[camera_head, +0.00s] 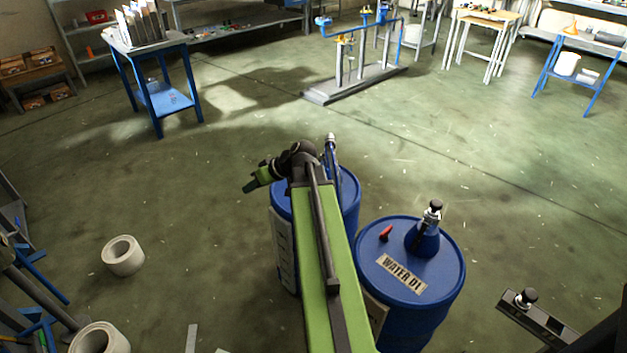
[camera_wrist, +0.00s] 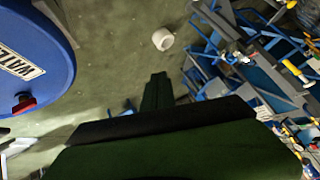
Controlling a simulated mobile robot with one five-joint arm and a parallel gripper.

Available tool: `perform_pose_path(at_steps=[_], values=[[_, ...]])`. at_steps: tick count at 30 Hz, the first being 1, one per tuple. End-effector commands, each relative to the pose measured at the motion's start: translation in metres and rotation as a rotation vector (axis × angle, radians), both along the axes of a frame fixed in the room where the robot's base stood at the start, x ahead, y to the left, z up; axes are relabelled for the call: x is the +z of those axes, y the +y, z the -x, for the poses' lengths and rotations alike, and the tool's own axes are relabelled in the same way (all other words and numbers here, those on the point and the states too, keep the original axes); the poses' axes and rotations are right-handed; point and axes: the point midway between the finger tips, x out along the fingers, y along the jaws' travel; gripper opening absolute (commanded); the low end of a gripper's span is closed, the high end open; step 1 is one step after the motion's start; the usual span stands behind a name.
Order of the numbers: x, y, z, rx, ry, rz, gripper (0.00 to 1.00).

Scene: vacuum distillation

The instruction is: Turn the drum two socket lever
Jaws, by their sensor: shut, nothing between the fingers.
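Two blue drums stand on the floor in the head view. The right drum (camera_head: 448,279) reads "WATER DI" on its lid and carries a red piece (camera_head: 386,233) and a blue cone with a metal, black-topped socket fitting (camera_head: 432,213). The left drum (camera_head: 350,200) is mostly hidden by my green arm; its metal fitting (camera_head: 331,150) rises behind the arm. My gripper (camera_head: 249,186) is shut and empty, to the left of the left drum's fitting and apart from it. In the wrist view my gripper (camera_wrist: 157,92) points away from a blue lid (camera_wrist: 35,60) with a red piece (camera_wrist: 24,104).
White rings (camera_head: 123,256) lie on the floor at left. A blue table (camera_head: 168,98) stands at back left, a pipe stand (camera_head: 352,84) at back centre. A dark bar with a knob (camera_head: 540,318) juts in at lower right. Open floor lies beyond the drums.

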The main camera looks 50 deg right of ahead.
Motion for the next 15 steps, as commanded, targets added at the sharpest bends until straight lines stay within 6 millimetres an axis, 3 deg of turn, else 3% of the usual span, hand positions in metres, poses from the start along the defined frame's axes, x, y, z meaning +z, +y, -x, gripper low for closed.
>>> perform_pose_path(at_steps=[1, 3, 6, 10, 15], values=[[-0.019, -0.057, 0.01, -0.063, -0.104, 0.009, 0.0], [-0.013, -0.121, 0.029, -0.136, -0.248, 0.046, 0.0], [-0.003, -0.196, 0.064, -0.233, -0.403, 0.112, 0.0], [0.01, -0.253, 0.1, -0.319, -0.517, 0.183, 0.0], [0.019, -0.271, 0.114, -0.347, -0.556, 0.212, 0.0]])
